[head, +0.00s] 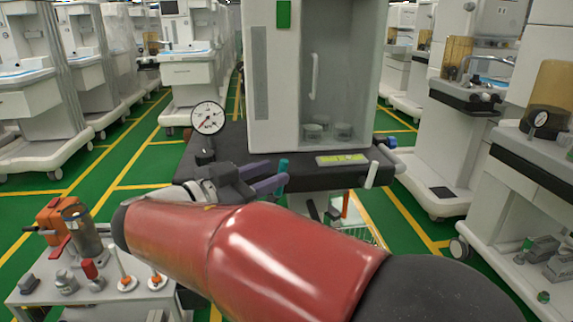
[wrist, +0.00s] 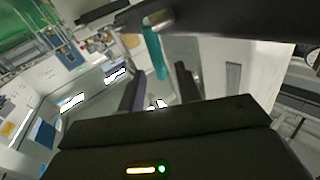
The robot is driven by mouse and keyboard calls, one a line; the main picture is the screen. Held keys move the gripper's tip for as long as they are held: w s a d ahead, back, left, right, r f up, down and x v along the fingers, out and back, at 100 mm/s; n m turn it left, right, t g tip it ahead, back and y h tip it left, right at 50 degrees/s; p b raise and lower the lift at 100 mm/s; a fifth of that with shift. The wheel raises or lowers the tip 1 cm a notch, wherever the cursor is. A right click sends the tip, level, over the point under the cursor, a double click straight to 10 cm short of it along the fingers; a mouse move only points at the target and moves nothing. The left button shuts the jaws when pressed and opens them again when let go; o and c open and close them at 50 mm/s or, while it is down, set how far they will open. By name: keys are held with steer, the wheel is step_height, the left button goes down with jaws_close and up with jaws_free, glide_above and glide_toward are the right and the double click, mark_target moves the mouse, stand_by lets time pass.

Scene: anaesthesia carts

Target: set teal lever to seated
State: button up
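The teal lever (head: 283,165) is a short rod at the front edge of the dark shelf on the central cart, close to upright in the head view. In the wrist view the teal lever (wrist: 156,54) hangs from a dark bar with a metal end piece, tilted slightly. My gripper (head: 274,174) is at the lever, fingers pointing right. In the wrist view my gripper (wrist: 159,83) is open and empty, with the lever in line with the gap, around or just beyond the fingertips. I cannot tell whether they touch.
A round gauge (head: 208,118) stands at the shelf's left end. A white rod (head: 371,174) and a yellow-green label (head: 340,159) are right of the lever. A side table (head: 100,298) with several knobs and an orange device (head: 55,225) is at the lower left.

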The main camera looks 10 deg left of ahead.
mark_target(279, 171)
steer(key=shift+x, duration=1.95)
jaws_close()
